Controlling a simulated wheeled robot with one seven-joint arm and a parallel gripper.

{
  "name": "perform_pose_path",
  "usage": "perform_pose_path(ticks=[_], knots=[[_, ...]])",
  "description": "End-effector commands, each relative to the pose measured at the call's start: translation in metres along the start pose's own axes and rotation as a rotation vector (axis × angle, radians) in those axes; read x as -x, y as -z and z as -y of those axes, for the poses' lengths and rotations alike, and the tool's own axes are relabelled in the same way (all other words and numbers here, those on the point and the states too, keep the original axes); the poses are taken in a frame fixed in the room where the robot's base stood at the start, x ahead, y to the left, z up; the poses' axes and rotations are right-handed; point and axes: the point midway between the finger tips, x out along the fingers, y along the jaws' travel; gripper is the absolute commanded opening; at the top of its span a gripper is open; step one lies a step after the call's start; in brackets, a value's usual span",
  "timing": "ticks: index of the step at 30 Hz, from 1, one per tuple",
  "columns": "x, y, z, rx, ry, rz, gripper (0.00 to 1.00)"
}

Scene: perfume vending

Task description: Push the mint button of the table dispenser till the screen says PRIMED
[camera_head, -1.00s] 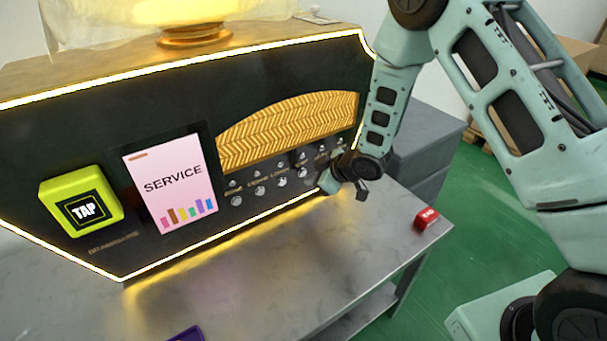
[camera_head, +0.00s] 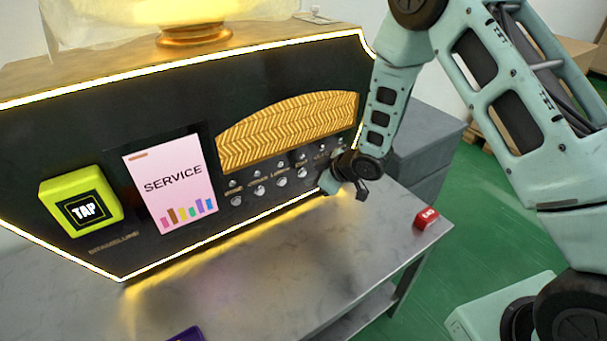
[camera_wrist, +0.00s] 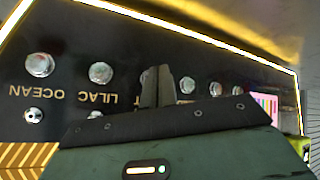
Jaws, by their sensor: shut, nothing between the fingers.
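The table dispenser (camera_head: 110,135) has a dark front with a lit yellow edge. Its pink screen (camera_head: 168,178) reads SERVICE above coloured bars. Silver buttons (camera_head: 260,190) run along the lower right of the front. My gripper (camera_head: 326,184) is shut and empty at the right end of that row. In the wrist view, my gripper's fingertips (camera_wrist: 158,70) are in front of a silver button (camera_wrist: 147,77) that is partly hidden. Its label is mostly covered, with only a final T showing, so I cannot confirm it is mint. LILAC and OCEAN show upside down beside it. Contact cannot be told.
A yellow-green TAP block (camera_head: 82,205) is on the dispenser's left front. A red block (camera_head: 426,218) lies at the right of the grey table (camera_head: 300,275), and a purple object (camera_head: 186,334) at its front edge. The tabletop between them is clear.

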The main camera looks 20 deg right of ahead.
Motion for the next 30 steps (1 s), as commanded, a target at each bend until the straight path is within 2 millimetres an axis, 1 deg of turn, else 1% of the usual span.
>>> perform_pose_path(ticks=[12, 21, 30], knots=[[-0.0001, 0.0001, -0.0001, 0.0, 0.0, 0.0, 0.0], [-0.0054, 0.0043, -0.0042, 0.0, 0.0, 0.0, 0.0], [-0.0058, 0.0044, -0.0043, 0.0, 0.0, 0.0, 0.0]])
